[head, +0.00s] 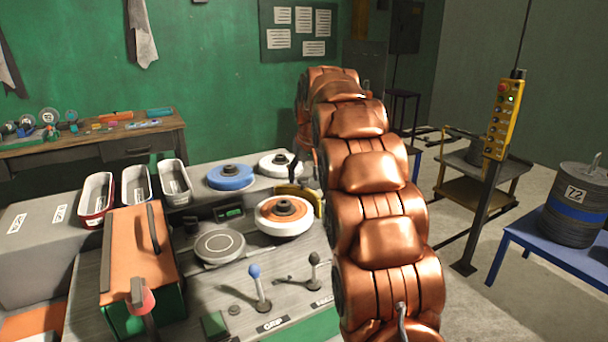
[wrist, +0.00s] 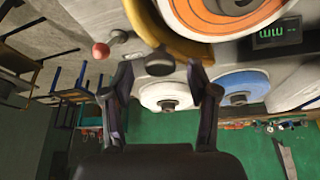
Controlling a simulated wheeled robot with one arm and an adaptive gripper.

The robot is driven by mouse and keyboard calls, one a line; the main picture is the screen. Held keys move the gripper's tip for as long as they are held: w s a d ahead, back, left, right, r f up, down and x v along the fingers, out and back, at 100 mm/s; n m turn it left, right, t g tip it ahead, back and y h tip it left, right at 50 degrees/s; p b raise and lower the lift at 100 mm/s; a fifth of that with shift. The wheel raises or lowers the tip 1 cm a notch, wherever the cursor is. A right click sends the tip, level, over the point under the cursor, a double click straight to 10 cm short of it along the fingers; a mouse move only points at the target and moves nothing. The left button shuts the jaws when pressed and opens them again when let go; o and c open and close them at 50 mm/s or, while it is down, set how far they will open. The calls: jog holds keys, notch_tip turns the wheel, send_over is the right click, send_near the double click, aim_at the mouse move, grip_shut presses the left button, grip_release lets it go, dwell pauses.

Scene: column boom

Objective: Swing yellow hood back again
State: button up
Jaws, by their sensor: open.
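The yellow hood (head: 301,197) stands at the right rear of the orange-topped wheel (head: 270,215) in the head view, partly hidden by my arm. In the wrist view the hood (wrist: 177,38) is a curved yellow band along the rim of the orange wheel (wrist: 220,22). A dark round knob (wrist: 160,65) lies by the hood's edge, between my fingertips in that picture; I cannot tell its distance from them. My gripper (wrist: 160,80) is open, with nothing held between its fingers. In the head view my arm hides most of the gripper.
A blue wheel (head: 231,176), a white wheel (head: 279,163) and a grey disc (head: 220,245) sit around the orange one. A blue-knobbed lever (head: 256,280) and a black-knobbed lever (head: 314,268) stand in front. A yellow button pendant (head: 504,118) hangs at the right.

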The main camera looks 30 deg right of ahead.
jog(key=shift+w+f, duration=0.15)
jog(key=shift+f, duration=0.2)
grip_shut()
dwell(0.4)
